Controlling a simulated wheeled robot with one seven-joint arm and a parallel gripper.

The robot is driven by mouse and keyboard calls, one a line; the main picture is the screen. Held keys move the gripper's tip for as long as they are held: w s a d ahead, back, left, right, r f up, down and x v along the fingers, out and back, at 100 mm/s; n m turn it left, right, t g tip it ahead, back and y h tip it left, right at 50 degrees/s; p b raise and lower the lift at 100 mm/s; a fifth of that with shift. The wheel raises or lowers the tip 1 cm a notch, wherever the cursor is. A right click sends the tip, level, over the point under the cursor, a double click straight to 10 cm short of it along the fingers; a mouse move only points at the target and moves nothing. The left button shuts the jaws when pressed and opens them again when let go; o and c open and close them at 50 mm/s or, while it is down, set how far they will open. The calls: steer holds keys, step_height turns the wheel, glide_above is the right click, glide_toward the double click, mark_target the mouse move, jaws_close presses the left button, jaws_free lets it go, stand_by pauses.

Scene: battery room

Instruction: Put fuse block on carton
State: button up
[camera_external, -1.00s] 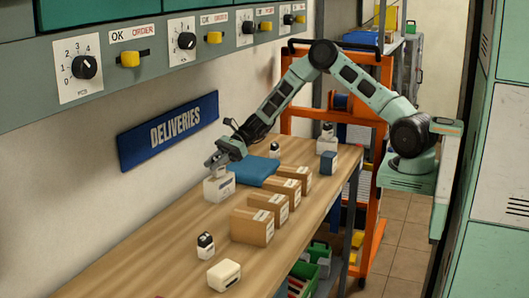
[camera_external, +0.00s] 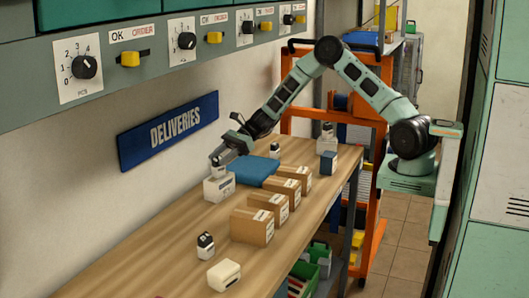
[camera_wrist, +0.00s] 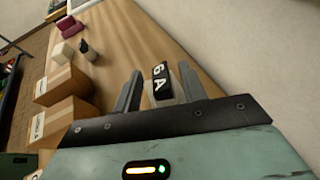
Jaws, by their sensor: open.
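A fuse block (camera_wrist: 160,85) with a black face marked 6A sits between the spread fingers of my gripper in the wrist view. In the external view my gripper (camera_external: 217,161) is at the top of this small pale block (camera_external: 217,173), which stands on a white box (camera_external: 219,189). The fingers are apart; whether one touches the block cannot be told. Several brown cartons stand in a row right of the white box, the nearest one (camera_external: 251,227) with a bare top. Another white block with a black top (camera_external: 205,246) stands at the front.
A cream block (camera_external: 224,275) lies at the table's front. A dark blue box (camera_external: 328,163) stands at the right edge. The wall with its DELIVERIES sign (camera_external: 168,131) is close on the left.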

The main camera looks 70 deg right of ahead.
steer(key=b+v, duration=0.1)
steer(key=v, duration=0.8)
steer(key=s+a+r+n+g+h, duration=0.2)
steer(key=s+a+n+g+h, duration=0.4)
steer(key=s+a+n, duration=1.05)
steer(key=s+d+n+t+h, duration=0.1)
steer(key=s+n+h, duration=0.4)
steer(key=s+n, duration=0.8)
steer(key=s, duration=1)
steer(key=shift+d+n+h, duration=0.2)
steer(key=shift+n+h, duration=0.15)
steer(key=shift+h, duration=0.05)
